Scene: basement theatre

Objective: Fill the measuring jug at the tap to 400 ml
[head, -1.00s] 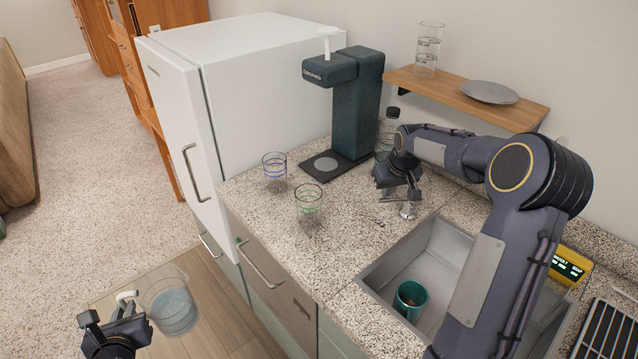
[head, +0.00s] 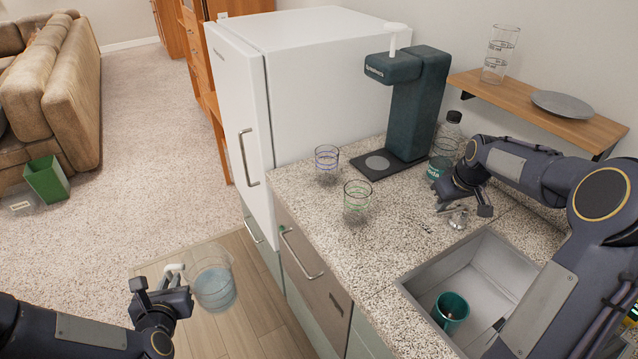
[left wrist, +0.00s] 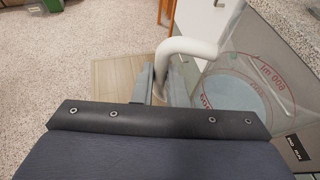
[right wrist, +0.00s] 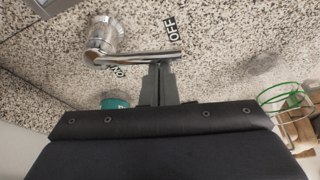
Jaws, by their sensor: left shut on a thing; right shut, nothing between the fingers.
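The clear measuring jug (head: 214,284) holds water and hangs over the wooden floor, left of the counter. My left gripper (head: 178,280) is shut on its white handle; the left wrist view shows the handle (left wrist: 190,48) between the fingers and red marks on the jug (left wrist: 245,90). I cannot read the water level against the marks. My right gripper (head: 462,203) is shut and empty by the tap at the back of the counter. In the right wrist view its fingertips are close to the metal tap lever (right wrist: 140,57), beside the letters OFF and ON; touching is unclear.
The sink (head: 478,282) holds a teal cup (head: 450,309). Two glasses with blue rings (head: 327,164) and green rings (head: 357,199) stand on the counter near a dark green drinks machine (head: 413,105). A bottle (head: 446,145) stands behind my right gripper. A white fridge (head: 300,80) is at the back.

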